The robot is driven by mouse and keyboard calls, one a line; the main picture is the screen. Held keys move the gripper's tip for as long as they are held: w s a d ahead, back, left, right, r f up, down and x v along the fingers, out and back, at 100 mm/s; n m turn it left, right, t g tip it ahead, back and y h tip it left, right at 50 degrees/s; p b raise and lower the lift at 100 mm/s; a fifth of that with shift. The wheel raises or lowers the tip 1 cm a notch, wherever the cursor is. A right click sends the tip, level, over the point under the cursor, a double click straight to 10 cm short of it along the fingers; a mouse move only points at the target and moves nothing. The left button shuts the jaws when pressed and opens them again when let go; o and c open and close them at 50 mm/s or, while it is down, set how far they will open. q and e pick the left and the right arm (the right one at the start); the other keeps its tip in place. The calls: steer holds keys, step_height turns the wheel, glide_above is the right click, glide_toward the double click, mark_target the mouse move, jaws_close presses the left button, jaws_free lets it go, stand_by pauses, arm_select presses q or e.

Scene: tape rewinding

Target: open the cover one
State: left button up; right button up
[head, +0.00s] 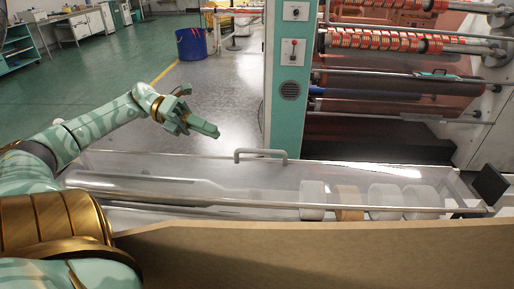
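A long clear cover (225,172) lies shut over a trough across the lower middle of the head view. A grey bar handle (260,152) stands on its far edge. Several white rolls and one tan roll (349,202) show through the right part of the cover. My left gripper (212,129) is in the air above and left of the handle, apart from it, with nothing visible held. The angle does not show whether its fingers are open. My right gripper is not in view.
A tan board (320,250) runs along the near side of the trough. A teal machine column (288,90) and a machine with red printed rolls (400,42) stand behind the cover. A blue bin (191,44) stands farther back on the floor. Open floor lies behind the gripper.

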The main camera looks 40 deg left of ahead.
mark_target(258, 151)
arm_select(q)
steer(key=b+x, duration=0.3)
steer(key=x, duration=0.9)
steer(key=shift+w+d+f, duration=0.1)
steer(key=shift+d+f, duration=0.05)
steer(key=shift+d, duration=0.05)
steer(key=shift+w+d, duration=0.1)
steer(key=shift+d, duration=0.2)
jaws_close()
